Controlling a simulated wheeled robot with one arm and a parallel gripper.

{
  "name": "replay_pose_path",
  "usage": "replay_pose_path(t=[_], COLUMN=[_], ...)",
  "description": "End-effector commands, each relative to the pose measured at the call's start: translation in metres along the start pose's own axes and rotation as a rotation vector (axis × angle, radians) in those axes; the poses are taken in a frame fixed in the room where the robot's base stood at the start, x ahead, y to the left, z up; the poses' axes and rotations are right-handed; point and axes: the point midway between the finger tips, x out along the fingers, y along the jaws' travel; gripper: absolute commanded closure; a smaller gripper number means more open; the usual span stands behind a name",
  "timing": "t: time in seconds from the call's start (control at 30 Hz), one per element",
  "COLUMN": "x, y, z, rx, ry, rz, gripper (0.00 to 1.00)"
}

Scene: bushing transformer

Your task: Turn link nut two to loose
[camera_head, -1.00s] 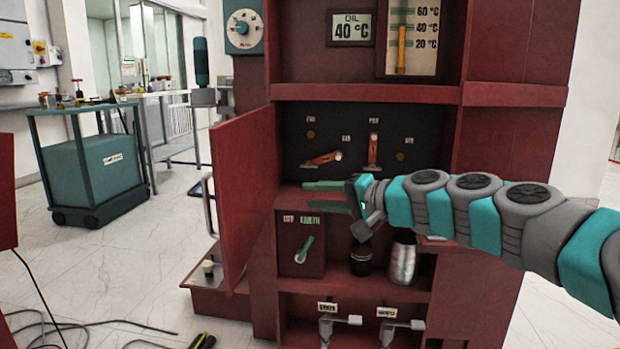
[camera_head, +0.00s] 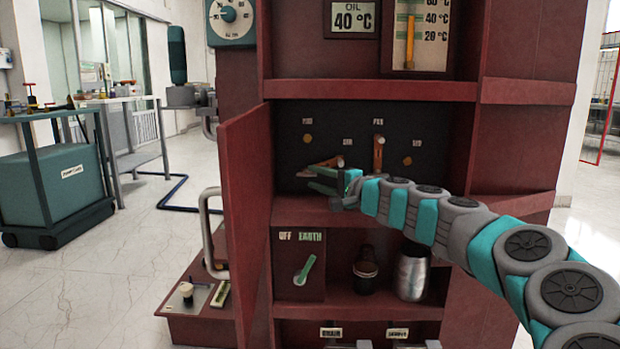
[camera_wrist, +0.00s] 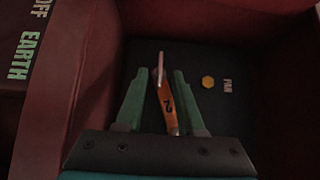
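My gripper (camera_head: 322,180) is in the upper cabinet bay, at the lower left orange link (camera_head: 333,162). In the wrist view, its two green fingers (camera_wrist: 160,78) are spread, one on each side of the orange link marked 2 (camera_wrist: 166,98). Gaps show between link and fingers. A pale, thin pin-like part (camera_wrist: 160,66) stands at the link's upper end; I cannot tell whether it is the link nut. A second orange link (camera_head: 378,154) stands upright to the right. My gripper partly hides the left link in the head view.
The open red door (camera_head: 247,220) stands left of the bay. A yellow hexagonal stud (camera_wrist: 208,82) sits beside the link. Below are the OFF/EARTH switch (camera_head: 305,270), a dark jar (camera_head: 366,272) and a metal can (camera_head: 412,272). A red shelf (camera_head: 370,90) closes the bay above.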

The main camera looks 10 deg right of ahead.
Motion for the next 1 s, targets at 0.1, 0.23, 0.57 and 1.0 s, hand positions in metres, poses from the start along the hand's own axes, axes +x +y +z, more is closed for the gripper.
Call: replay_pose_path(t=[0.1,0.23,0.57,1.0], x=[0.015,0.023,0.026,0.025], y=[0.002,0.001,0.000,0.000], z=[0.000,-0.001,0.000,0.000], rx=[0.000,-0.001,-0.001,-0.001], ry=[-0.001,0.000,0.000,0.000], rz=[0.002,0.002,0.000,0.001], gripper=[0.62,0.62,0.62,1.00])
